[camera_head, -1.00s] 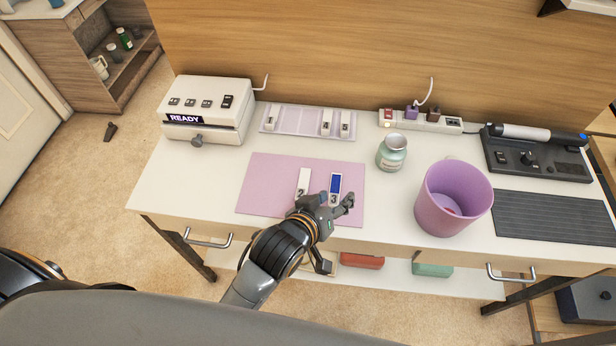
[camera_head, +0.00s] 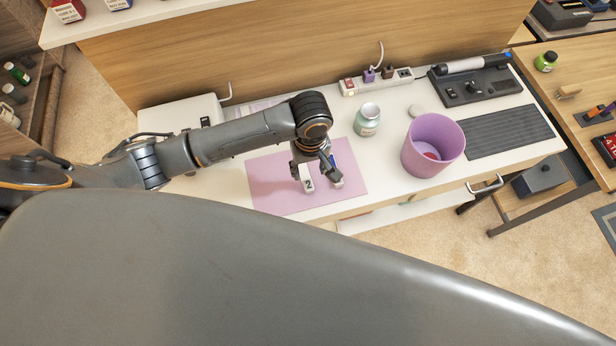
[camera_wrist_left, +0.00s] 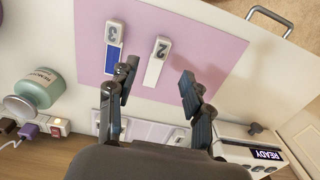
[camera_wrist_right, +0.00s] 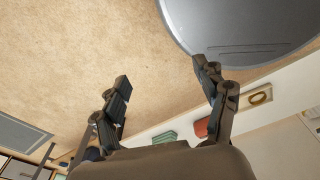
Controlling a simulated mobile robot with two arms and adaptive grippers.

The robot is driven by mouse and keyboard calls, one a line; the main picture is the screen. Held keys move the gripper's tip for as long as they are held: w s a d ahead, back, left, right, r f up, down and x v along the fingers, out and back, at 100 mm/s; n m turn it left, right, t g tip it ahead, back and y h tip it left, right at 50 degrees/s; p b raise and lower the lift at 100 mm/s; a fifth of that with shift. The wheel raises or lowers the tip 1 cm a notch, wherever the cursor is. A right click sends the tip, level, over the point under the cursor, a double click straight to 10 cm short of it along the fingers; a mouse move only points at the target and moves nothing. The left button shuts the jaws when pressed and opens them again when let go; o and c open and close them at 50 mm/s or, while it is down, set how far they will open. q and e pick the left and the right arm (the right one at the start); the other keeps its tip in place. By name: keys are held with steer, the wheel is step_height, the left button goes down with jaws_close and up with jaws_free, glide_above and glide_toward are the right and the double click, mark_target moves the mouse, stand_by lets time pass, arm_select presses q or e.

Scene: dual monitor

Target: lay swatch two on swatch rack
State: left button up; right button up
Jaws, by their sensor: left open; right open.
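Swatch two (camera_head: 307,184) is a white strip marked "2", lying on the pink mat (camera_head: 275,190). It also shows in the left wrist view (camera_wrist_left: 153,73). Swatch three (camera_wrist_left: 111,60), with a blue face and a "3", lies beside it on the mat. My left gripper (camera_head: 314,172) is open above the swatches. In the left wrist view its spread fingers (camera_wrist_left: 157,85) appear either side of swatch two, without visible contact. The pale lilac swatch rack (camera_head: 258,106) is mostly hidden behind my left arm. My right gripper (camera_wrist_right: 160,82) is open and empty, over the floor.
A green-white jar (camera_head: 367,120) and a purple bin (camera_head: 432,146) stand right of the mat. A power strip (camera_head: 375,82) lies along the back. The white "READY" device (camera_wrist_left: 253,150) stands beside the rack (camera_wrist_left: 150,130). The bench's front edge is close to the mat.

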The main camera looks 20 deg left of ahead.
mark_target(308, 183)
arm_select(q)
step_height(308, 183, down, 3)
steer(key=shift+a, duration=0.15)
steer(key=shift+f, duration=0.9)
step_height(308, 183, down, 4)
steer(key=shift+a+r+p, duration=0.1)
steer(key=shift+r+p, duration=0.1)
steer(key=shift+p, duration=0.3)
steer(key=shift+f, duration=0.3)
arm_select(e)
steer(key=shift+s+a+r, duration=0.3)
steer(key=shift+a+r, duration=0.25)
steer(key=shift+a, duration=0.2)
arm_select(q)
steer(key=shift+c, duration=0.4)
arm_select(e)
steer(key=shift+d, duration=0.15)
arm_select(q)
steer(key=c, duration=1)
arm_select(e)
steer(key=shift+d, duration=0.1)
arm_select(q)
steer(key=shift+o, duration=0.2)
steer(key=shift+r, duration=0.1)
